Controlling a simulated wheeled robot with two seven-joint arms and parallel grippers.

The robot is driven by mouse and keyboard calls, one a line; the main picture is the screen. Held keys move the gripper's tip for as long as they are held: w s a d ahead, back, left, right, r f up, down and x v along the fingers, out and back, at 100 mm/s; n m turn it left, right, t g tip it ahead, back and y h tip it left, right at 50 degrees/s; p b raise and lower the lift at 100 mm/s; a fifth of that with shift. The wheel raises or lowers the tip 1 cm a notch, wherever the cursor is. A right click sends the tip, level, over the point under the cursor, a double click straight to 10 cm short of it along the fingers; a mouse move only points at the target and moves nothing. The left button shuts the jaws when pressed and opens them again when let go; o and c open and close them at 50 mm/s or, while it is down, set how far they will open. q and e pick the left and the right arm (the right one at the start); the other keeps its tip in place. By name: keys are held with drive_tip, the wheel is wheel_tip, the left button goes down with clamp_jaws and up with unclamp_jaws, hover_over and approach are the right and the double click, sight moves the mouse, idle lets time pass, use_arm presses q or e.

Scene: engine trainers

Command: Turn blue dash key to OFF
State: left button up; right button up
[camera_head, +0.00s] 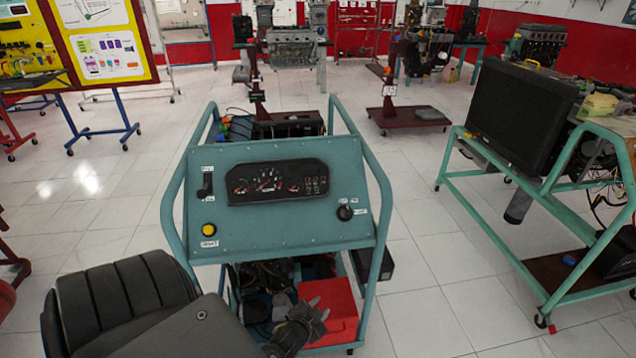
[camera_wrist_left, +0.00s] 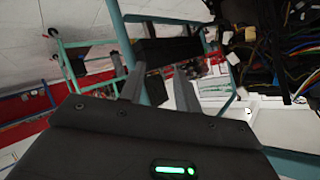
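The blue dash panel (camera_head: 280,229) stands in front of me on a blue tubular frame. It carries a dark gauge cluster (camera_head: 278,182) in the middle. A round black key switch (camera_head: 345,212) with small white labels sits at the panel's right; its setting is too small to read. My left gripper (camera_head: 321,306) is below the panel, near the frame's lower front, apart from the key. In the left wrist view its two grey fingers (camera_wrist_left: 160,85) stand apart with nothing held between them. My right gripper is in neither view.
A black lever switch (camera_head: 206,185) and a yellow button (camera_head: 208,230) are on the panel's left. A red box (camera_head: 333,307) and cables sit in the frame below. Another engine stand (camera_head: 545,215) is at the right. Open tiled floor (camera_head: 425,270) lies between them.

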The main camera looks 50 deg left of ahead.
use_arm(q)
drive_tip(key=shift+s+d+f+g, duration=0.1)
drive_tip(key=shift+s+f+g, duration=0.1)
drive_tip(key=shift+f, duration=0.25)
drive_tip(key=shift+s+d+f+g, duration=0.1)
drive_tip(key=shift+s+f, duration=0.1)
drive_tip(key=shift+f, duration=0.25)
drive_tip(key=s+d+f+g+h, duration=0.1)
drive_tip(key=s+d+f+g, duration=0.15)
drive_tip(key=s+f, duration=0.6)
drive_tip(key=s+d+f+g+h, duration=0.1)
drive_tip(key=s+f+g, duration=0.2)
drive_tip(key=s+f, duration=0.6)
drive_tip(key=s+d+f+g+h, duration=0.1)
drive_tip(key=s+d+f, duration=0.3)
drive_tip(key=s, duration=0.5)
drive_tip(key=s+d+f+g, duration=0.4)
drive_tip(key=s+f, duration=0.1)
drive_tip(key=s, duration=0.4)
drive_tip(key=shift+s+d+n+h, duration=0.2)
drive_tip(key=shift+d+n+h, duration=0.1)
drive_tip(key=shift+d+h, duration=0.1)
